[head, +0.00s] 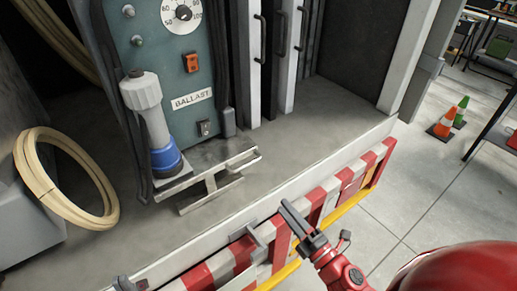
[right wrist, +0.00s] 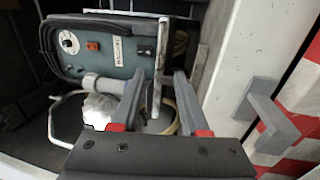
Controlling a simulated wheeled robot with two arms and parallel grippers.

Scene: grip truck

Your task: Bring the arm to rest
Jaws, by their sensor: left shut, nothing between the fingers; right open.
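My right gripper (head: 294,206) is at the lower middle of the head view, over the red-and-white striped edge of the truck bed. Its red arm comes in from the lower right. In the right wrist view its two fingers (right wrist: 158,78) are apart, with nothing held between them. Only a small dark tip of my left gripper (head: 125,284) shows at the bottom edge of the head view. It is shut and holds nothing visible; most of the left arm is out of view.
The teal ballast box (head: 165,75) stands in the truck bed, with a white-and-blue connector (head: 155,125) and a metal bracket (head: 205,170) at its front. A coiled hose (head: 65,185) lies left. A grey latch (head: 257,236) is close to my right gripper. Cones (head: 443,124) stand on the floor.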

